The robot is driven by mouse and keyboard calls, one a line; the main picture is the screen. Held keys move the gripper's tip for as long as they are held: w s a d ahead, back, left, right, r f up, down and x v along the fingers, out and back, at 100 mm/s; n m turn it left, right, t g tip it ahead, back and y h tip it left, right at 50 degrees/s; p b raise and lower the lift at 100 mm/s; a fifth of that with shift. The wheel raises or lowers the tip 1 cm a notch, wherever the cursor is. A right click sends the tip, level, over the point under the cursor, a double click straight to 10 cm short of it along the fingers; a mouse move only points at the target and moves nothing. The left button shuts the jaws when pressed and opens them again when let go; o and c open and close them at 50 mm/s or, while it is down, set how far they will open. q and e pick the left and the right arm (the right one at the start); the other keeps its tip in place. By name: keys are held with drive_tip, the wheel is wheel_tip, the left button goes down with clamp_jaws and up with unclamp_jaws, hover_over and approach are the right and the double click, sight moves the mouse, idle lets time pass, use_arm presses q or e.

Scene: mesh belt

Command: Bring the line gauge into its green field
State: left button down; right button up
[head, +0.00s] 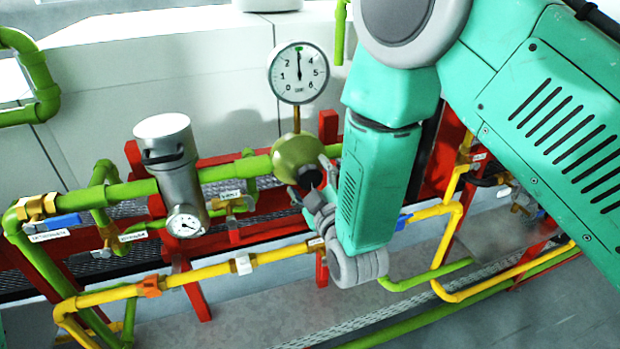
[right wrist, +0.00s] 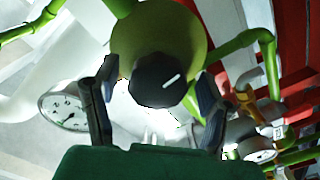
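The line gauge (head: 299,72) is a white round dial on a brass stem above an olive-green regulator body (head: 298,157). Its needle points about straight up, near 3, where a green tint shows; the field's limits are too small to tell. A black knob (head: 310,180) sits on the front of the regulator. In the right wrist view the knob (right wrist: 162,80) has a white mark and lies between the two fingers of my right gripper (right wrist: 155,108). The fingers stand apart with gaps beside the knob. My left gripper is not in view.
A metal filter cylinder (head: 168,160) with a small dial (head: 185,222) stands left of the regulator. Green and yellow pipes (head: 215,270) with labelled valves, including a blue handle (head: 62,222), run along a red frame (head: 195,290). My right arm covers the right-hand pipework.

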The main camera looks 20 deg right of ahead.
drive_tip(key=shift+s, duration=0.1)
drive_tip(key=shift+s, duration=0.3)
drive_tip(key=s, duration=1.1)
drive_tip(key=shift+d, duration=0.15)
drive_tip(key=shift+f, duration=0.1)
